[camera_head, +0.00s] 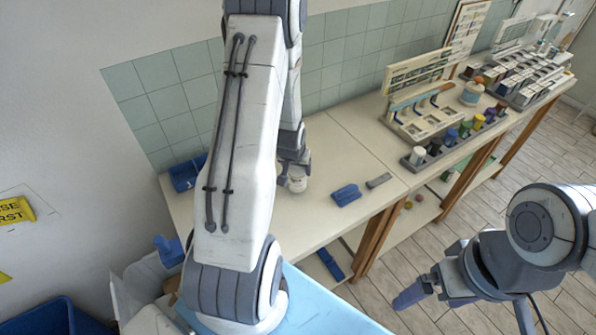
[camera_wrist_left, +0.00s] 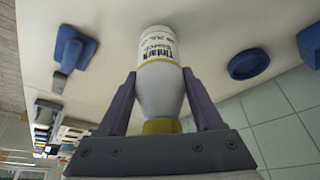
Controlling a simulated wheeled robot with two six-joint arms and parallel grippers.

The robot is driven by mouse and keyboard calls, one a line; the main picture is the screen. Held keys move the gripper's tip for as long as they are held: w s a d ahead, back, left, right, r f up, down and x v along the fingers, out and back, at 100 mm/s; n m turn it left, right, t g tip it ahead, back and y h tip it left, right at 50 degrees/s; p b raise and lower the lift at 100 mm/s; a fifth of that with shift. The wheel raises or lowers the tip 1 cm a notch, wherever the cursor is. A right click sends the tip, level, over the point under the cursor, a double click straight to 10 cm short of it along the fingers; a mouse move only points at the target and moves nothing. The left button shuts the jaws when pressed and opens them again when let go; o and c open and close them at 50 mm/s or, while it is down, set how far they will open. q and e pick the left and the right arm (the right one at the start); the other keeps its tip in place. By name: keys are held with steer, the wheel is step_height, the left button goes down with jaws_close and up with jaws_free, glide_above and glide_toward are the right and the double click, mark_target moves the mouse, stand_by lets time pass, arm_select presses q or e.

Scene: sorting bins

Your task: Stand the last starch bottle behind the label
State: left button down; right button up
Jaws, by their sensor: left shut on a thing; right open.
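The starch bottle (camera_wrist_left: 160,85) is white with a printed label band and a yellow end. It is upside down in the left wrist view. My left gripper (camera_wrist_left: 162,100) is shut on it, one finger on each side. In the head view the bottle (camera_head: 297,180) shows at the tip of my left gripper (camera_head: 291,162), over the bench near the wall. Whether its base touches the bench is unclear. I cannot tell which piece is the task's label. My right gripper (camera_head: 424,287) is open and empty, off the bench's front side.
On the bench (camera_head: 335,155), a blue block (camera_head: 345,194) and a small grey piece (camera_head: 378,181) lie right of the bottle. A blue bin (camera_head: 187,172) is to its left. A blue disc (camera_wrist_left: 248,63) lies near the wall. A rack of jars (camera_head: 450,138) stands further right.

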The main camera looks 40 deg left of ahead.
arm_select(q)
steer(key=shift+f, duration=0.9)
steer(key=shift+f, duration=0.1)
steer(key=shift+f, duration=0.15)
steer(key=shift+c, duration=0.2)
jaws_free()
steer(key=shift+r, duration=0.2)
